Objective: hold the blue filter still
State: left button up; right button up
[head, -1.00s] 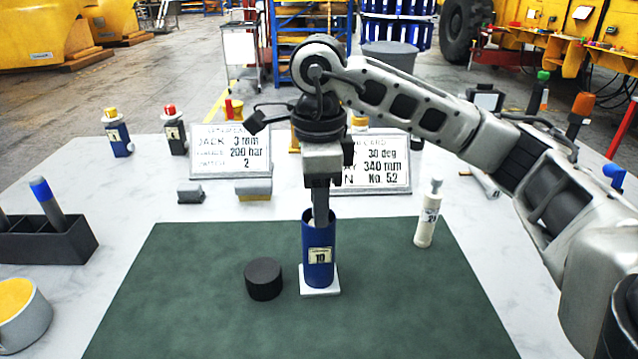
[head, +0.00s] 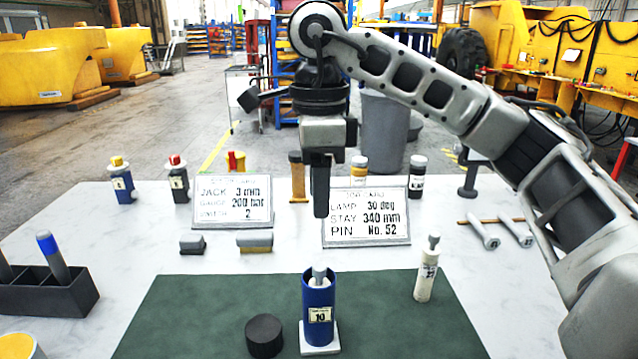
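The blue filter (head: 317,314) is an upright blue cylinder with a pale label reading 10. It stands on a small white base (head: 319,346) on the green mat. A white piece with a grey knob (head: 319,274) sticks up out of its open top. My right gripper (head: 321,205) points down above the filter, clear of it, with nothing visible hanging from it. Its fingers line up edge-on, so the gap between them is hidden. My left gripper is not in the head view.
A black round cap (head: 265,336) lies left of the filter. A white bottle (head: 427,272) stands at the mat's right side. Two sign plates (head: 366,216) and several small bottles stand behind. A dark holder (head: 45,293) is at the left.

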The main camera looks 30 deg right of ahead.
aim_at(318, 332)
jog(key=k, duration=1)
